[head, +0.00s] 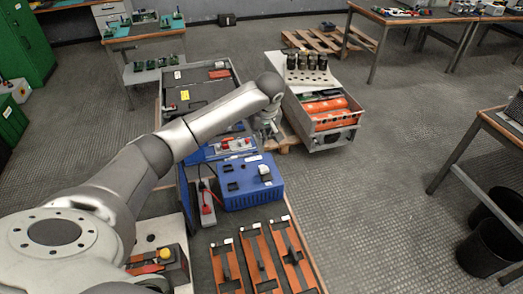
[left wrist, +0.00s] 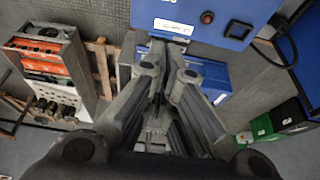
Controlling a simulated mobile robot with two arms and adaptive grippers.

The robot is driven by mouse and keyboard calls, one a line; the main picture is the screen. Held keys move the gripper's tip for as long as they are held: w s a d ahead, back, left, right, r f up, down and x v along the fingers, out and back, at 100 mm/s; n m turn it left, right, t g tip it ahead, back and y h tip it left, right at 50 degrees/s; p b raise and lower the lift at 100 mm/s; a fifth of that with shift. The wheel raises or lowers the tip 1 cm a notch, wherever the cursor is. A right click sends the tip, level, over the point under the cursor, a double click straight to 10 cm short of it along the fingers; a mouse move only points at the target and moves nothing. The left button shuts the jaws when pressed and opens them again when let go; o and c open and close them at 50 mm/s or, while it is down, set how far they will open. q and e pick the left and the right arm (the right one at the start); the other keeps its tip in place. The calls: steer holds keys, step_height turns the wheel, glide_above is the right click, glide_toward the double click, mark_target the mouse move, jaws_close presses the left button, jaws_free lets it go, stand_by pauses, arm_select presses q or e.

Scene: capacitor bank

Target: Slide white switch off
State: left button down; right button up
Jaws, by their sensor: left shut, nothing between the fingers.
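The blue box (head: 248,185) stands on the table in the middle of the head view. A small whitish part (head: 264,172) on its top could be the white switch; I cannot tell its position. My left gripper (head: 268,130) hangs beyond this box, apart from the whitish part, partly hidden by its own arm. In the left wrist view the left gripper (left wrist: 165,62) is shut and empty. A blue housing (left wrist: 215,25) with a white label, a red button (left wrist: 207,17) and a dark rectangular part is above the fingers there. My right gripper is not in view.
A grey crate with orange cylinders (head: 325,108) and a white perforated board with dark cans stands right of the gripper. Orange strips with black parts (head: 264,262) lie in front of the blue box. A power strip (head: 206,203) is left of it. Open floor (head: 390,150) lies to the right.

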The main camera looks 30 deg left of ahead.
mark_target(264, 168)
arm_select(q)
steer(key=x, duration=1)
steer(key=shift+a+p, duration=0.1)
steer(key=shift+p, duration=0.2)
steer(key=shift+s+d+r+p, duration=0.25)
steer(key=shift+s+d+p, duration=0.7)
steer(key=shift+d, duration=0.25)
steer(key=shift+s+d, duration=0.35)
steer(key=shift+f, duration=0.1)
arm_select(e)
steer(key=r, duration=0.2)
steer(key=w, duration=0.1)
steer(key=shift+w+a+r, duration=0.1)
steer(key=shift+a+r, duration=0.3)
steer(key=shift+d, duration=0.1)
arm_select(q)
steer(key=s+d+p, duration=0.1)
steer(key=p, duration=0.1)
steer(key=shift+d+p, duration=0.15)
steer(key=shift+p, duration=0.25)
steer(key=shift+s+d+p, duration=0.3)
steer(key=shift+d+p, duration=0.1)
steer(key=shift+p, duration=0.2)
steer(key=shift+s+f, duration=0.1)
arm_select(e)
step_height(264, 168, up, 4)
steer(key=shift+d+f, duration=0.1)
arm_select(q)
steer(key=shift+d, duration=0.1)
